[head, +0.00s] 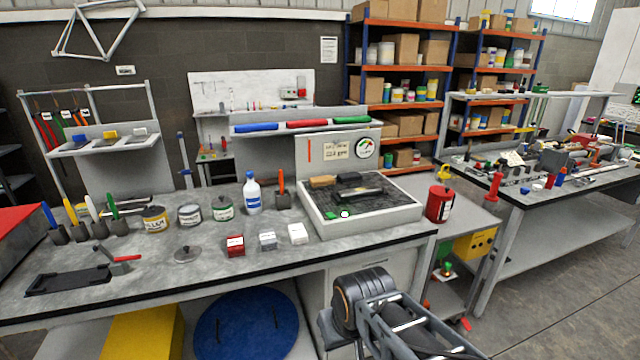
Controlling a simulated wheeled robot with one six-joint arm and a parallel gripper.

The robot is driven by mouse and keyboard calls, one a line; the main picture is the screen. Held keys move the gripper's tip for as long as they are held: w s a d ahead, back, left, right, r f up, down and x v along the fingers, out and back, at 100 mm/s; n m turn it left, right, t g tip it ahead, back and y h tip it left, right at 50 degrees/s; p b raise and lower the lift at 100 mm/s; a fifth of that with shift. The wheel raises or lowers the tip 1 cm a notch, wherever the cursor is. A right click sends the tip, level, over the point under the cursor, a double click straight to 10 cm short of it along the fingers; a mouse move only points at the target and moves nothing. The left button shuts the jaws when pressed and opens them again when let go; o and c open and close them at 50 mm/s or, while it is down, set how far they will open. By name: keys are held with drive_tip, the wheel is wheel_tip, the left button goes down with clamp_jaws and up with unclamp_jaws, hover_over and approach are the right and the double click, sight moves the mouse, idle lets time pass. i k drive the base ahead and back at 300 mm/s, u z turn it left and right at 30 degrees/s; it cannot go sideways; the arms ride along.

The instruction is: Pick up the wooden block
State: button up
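A small tan block (322,182), which looks like the wooden block, lies in the back left part of a grey-walled tray with a dark bed (385,218) on the workbench. Dark blocks or tools lie to its right, close beside it. My arm comes in from the bottom right, with its black joint in front of the bench's front edge, well short of the tray. I cannot make out my gripper's fingers in this view.
Red, grey and white small boxes (268,241) stand in front of the tray's left side. A blue-white bottle (252,192), several cans and handled tools stand further left. A red can (439,204) stands right of the tray. A panel with a gauge (365,148) rises behind it.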

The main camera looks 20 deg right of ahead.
sight(325, 181)
drive_tip(key=k, duration=0.45)
drive_tip(key=z, duration=0.9)
drive_tip(key=i, duration=1.35)
drive_tip(key=u, duration=0.05)
